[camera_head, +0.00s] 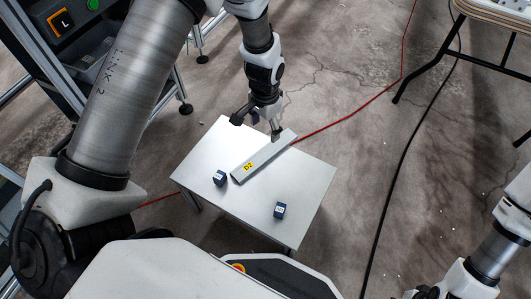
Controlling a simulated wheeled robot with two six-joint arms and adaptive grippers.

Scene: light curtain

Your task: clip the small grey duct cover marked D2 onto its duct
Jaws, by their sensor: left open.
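The small grey duct cover (267,152) is a long light-grey strip with a yellow D2 label. It lies diagonally on a small white table (205,158). My left gripper (257,128) is above the table's far edge, at the cover's far end. Its fingers are spread and hold nothing. One finger is near or over the cover's far end; I cannot tell whether it touches. The other is off to the left. I cannot make out the cover's duct.
Two small dark-blue blocks stand on the table, one left of the cover (220,178) and one near the front right (280,210). A machine frame (75,60) stands at upper left. A folding table (500,15) is at upper right. Red and black cables cross the floor.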

